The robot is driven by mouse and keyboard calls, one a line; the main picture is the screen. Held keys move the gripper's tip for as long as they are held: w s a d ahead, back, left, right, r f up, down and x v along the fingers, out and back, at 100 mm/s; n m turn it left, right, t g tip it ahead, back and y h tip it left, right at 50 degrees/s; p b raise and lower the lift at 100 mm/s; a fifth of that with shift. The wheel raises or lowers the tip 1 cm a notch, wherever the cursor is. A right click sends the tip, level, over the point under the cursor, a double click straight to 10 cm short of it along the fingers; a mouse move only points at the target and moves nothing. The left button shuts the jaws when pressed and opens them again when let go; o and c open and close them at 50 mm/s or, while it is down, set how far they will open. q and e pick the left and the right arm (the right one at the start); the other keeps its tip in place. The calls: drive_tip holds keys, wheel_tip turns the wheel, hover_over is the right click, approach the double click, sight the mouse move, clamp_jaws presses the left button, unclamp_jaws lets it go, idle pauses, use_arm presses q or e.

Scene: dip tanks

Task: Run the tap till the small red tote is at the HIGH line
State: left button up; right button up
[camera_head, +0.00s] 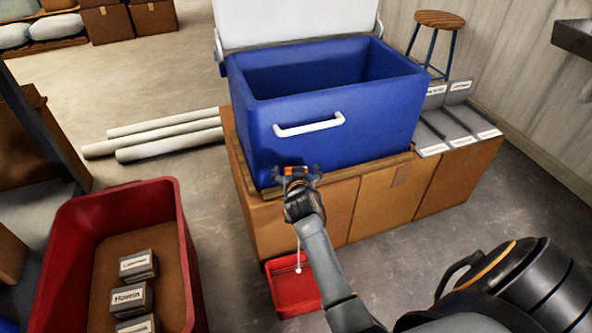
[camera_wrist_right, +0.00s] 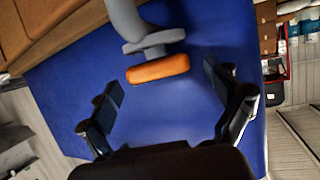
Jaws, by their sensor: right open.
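The blue cooler (camera_head: 325,135) stands open on cartons. Its tap, seen in the right wrist view, has a grey body (camera_wrist_right: 150,38) and an orange lever (camera_wrist_right: 158,69). The lever also shows in the head view (camera_head: 296,171). My right gripper (camera_head: 300,178) is open at the cooler's lower front, its fingers on either side of the lever, with no clear contact. The small red tote (camera_head: 293,290) sits on the floor below, partly behind my right arm. A thin pale line hangs above it; I cannot tell if it is water. The HIGH line and level are not readable. My left gripper is out of view.
A large red tote (camera_head: 185,265) with labelled grey blocks (camera_head: 132,298) is at left. White pipes (camera_head: 165,135) lie on the floor behind it. Grey labelled trays (camera_head: 455,130) lie on the cartons right of the cooler. A stool (camera_head: 438,20) stands behind.

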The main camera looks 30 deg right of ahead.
wheel_tip(320, 180, up, 10)
idle(0.5)
